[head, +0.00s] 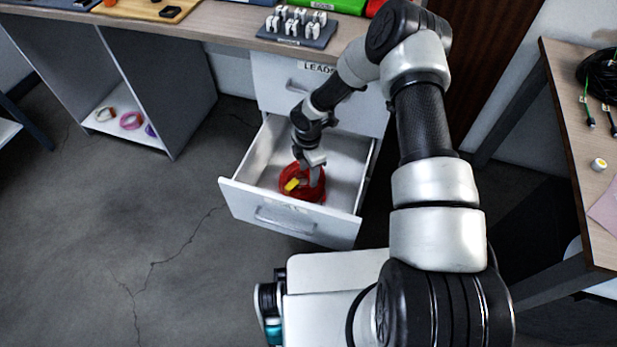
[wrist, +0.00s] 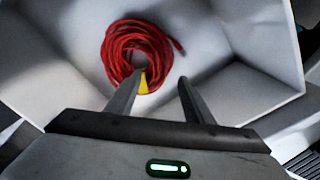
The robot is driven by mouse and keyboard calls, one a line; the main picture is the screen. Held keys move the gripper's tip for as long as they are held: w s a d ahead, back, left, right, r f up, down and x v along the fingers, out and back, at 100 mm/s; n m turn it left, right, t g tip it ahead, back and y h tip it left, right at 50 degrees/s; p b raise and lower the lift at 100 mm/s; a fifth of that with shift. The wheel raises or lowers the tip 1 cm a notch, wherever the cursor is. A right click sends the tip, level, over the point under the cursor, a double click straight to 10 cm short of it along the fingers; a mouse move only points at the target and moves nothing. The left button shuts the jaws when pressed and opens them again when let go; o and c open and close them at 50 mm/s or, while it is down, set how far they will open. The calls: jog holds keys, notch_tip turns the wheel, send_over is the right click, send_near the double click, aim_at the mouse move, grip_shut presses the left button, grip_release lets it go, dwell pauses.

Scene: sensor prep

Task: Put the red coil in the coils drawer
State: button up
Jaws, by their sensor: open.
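The red coil (head: 316,194) lies inside an open white drawer (head: 288,217) below the desk; it also shows in the wrist view (wrist: 121,45). A yellow piece (head: 292,185) shows on the coil. My gripper (head: 309,182) reaches down into the drawer over the coil. In the wrist view my gripper (wrist: 164,82) has its two fingers apart. The left fingertip overlaps the coil's lower edge and the right one is beside it; I cannot tell whether they touch it. The open drawer's own label is not readable; a label "LEADS" (head: 318,68) is on the closed front above.
A rack with white pieces (head: 296,27) stands on the desk above the drawers. A low shelf (head: 112,128) at left holds several small rings. A side table (head: 590,150) at right holds a black cable (head: 600,75). The floor left of the drawer is clear.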

jog(key=s+d+r+m+t+h, duration=0.1)
jog(key=d+r+m, duration=0.2)
jog(key=r, duration=0.8)
jog(key=s+d+r+m+t+h, duration=0.1)
jog(key=d+r+m, duration=0.2)
jog(key=r, duration=0.8)
jog(key=s+d+r+m, duration=0.1)
jog(key=d+r+m, duration=0.2)
jog(key=r, duration=0.8)
jog(key=s+r+m+t+y, duration=0.1)
jog(key=s+r+m, duration=0.5)
jog(key=s, duration=0.5)
jog(key=s+r+m+t+y, duration=0.1)
jog(key=s+r+m+t, duration=0.1)
jog(key=s+r+m, duration=0.5)
jog(key=shift+s+d+r+m+t, duration=0.3)
jog(key=shift+s+d+r, duration=0.1)
jog(key=shift+s+r, duration=1.5)
